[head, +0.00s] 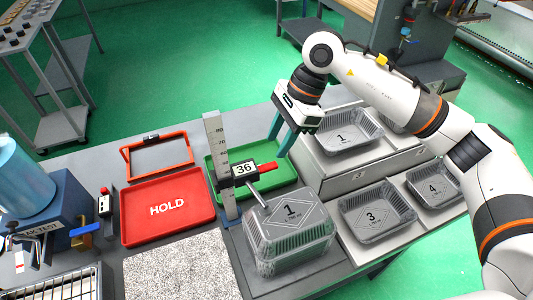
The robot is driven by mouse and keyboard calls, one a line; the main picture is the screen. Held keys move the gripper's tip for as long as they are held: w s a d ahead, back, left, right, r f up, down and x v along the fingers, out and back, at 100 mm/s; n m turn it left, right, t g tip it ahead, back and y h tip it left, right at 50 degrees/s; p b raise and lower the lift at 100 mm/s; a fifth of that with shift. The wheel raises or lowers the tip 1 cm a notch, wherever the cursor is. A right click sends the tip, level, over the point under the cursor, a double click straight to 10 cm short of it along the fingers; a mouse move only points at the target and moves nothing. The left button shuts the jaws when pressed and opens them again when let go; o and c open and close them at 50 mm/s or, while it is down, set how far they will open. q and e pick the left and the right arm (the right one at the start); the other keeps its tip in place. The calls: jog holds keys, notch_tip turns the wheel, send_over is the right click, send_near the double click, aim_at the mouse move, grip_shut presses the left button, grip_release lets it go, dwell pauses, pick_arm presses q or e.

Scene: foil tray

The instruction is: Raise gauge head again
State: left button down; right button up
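No grasp shows. My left gripper is out of view.
A green tray (285,178) lies behind the gauge, and a red HOLD tray (142,222) lies left. Open foil trays marked 1 (368,146), 3 (361,231) and 4 (430,198) sit right. A speckled slab (180,275) lies in front.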

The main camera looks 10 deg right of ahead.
aim_at(263, 167)
jog(key=p+x, duration=0.1)
jog(key=x, duration=0.4)
jog(key=shift+w+a+f, duration=0.1)
jog(key=shift+a+f, duration=0.15)
jog(key=shift+f, duration=0.05)
jog(key=shift+a+f, duration=0.15)
jog(key=shift+f, duration=0.3)
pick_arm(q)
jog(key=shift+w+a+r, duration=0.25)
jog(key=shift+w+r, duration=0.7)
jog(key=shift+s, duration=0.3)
pick_arm(e)
grip_shut()
